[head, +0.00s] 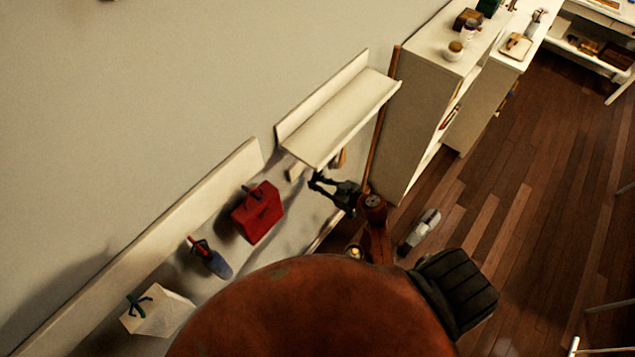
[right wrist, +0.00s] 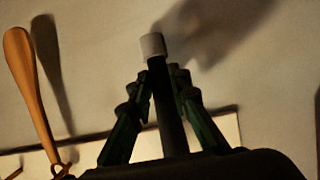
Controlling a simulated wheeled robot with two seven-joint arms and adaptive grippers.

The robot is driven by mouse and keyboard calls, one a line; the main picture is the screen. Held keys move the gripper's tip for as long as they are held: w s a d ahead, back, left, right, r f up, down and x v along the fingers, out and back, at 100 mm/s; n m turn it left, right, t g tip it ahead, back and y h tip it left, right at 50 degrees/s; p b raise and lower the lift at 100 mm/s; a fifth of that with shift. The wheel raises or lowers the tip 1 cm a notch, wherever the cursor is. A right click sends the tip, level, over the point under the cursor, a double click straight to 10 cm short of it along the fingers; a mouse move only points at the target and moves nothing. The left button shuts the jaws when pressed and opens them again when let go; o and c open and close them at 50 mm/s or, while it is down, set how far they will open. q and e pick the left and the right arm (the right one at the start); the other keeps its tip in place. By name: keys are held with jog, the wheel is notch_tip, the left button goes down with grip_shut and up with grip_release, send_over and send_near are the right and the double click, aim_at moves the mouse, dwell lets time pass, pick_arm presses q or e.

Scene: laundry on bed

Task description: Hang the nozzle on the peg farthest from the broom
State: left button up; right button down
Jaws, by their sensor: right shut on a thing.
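My right gripper (head: 318,182) is close to the wall, just below the white shelf. In the right wrist view its fingers (right wrist: 157,95) are shut on a dark tube with a pale tip, which looks like the nozzle (right wrist: 152,46). The tip points towards the wall, and I cannot tell whether it touches anything. The broom seems to be the long brown stick (head: 383,125) between the shelf and the cabinet; its lower end is hidden behind my arm. A pale rail (right wrist: 228,130) crosses behind the fingers; no bare peg is clear. My left gripper is out of view.
A wooden-handled tool (right wrist: 28,85) hangs left of the fingers. The white shelf (head: 340,115) juts out above my gripper. A grey object (head: 422,230) lies low near my arm.

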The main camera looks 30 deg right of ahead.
jog(key=shift+r, duration=0.1)
jog(key=c, duration=1.7)
grip_release()
jog(key=v, duration=1.2)
